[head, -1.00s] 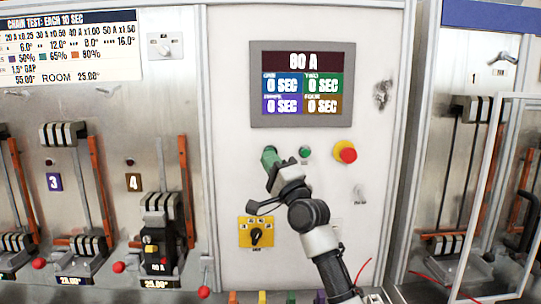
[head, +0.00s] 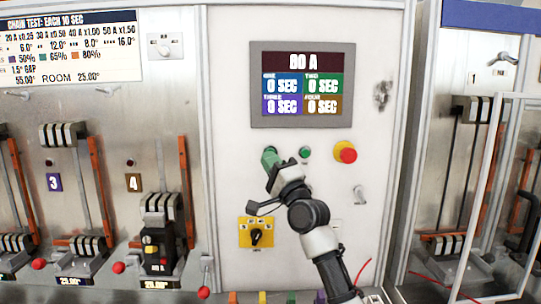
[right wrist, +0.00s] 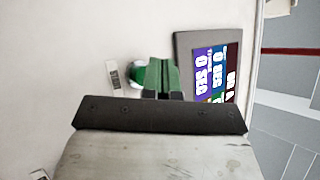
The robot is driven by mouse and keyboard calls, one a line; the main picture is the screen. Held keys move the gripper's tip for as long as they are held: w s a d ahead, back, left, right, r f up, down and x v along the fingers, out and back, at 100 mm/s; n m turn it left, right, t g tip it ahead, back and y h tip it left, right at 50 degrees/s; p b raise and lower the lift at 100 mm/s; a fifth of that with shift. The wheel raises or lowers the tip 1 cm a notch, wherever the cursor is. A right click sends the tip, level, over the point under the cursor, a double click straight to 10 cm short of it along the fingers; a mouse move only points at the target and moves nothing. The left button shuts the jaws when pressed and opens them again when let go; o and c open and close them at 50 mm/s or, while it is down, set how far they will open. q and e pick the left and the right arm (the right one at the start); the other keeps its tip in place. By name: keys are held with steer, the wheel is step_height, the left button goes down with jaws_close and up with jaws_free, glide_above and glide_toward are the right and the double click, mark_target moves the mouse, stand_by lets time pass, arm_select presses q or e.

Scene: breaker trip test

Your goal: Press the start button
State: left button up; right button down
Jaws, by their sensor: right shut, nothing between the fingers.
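A round green button (right wrist: 136,73) shows in the right wrist view on the pale panel, partly covered by my right gripper. My right gripper (right wrist: 162,75) is shut and empty, its green fingers pointing at the panel beside this button. In the head view my right gripper (head: 271,160) is at the left of the button row, below the screen; its fingers and the green button overlap there. I cannot tell whether the fingers touch the button. A smaller green button or lamp (head: 305,152) lies to the right. My left gripper is not in view.
A red mushroom button on a yellow collar (head: 345,152) is farther right. The screen (head: 303,85) above reads 80 A and 0 SEC in all fields. A yellow rotary switch (head: 256,232) is below. Breaker bays with levers stand left; a framed door (head: 480,190) stands right.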

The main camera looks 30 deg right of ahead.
steer(key=shift+w+d, duration=0.1)
steer(key=shift+w, duration=0.05)
stand_by(0.5)
steer(key=shift+w+d+b, duration=0.15)
steer(key=shift+w+b, duration=0.1)
steer(key=shift+b, duration=0.05)
steer(key=shift+w+d+b, duration=0.25)
steer(key=shift+w+b, duration=0.15)
steer(key=shift+b, duration=0.05)
stand_by(0.7)
steer(key=shift+r, duration=0.1)
steer(key=shift+s+a+p, duration=0.5)
steer(key=shift+s+p, duration=0.3)
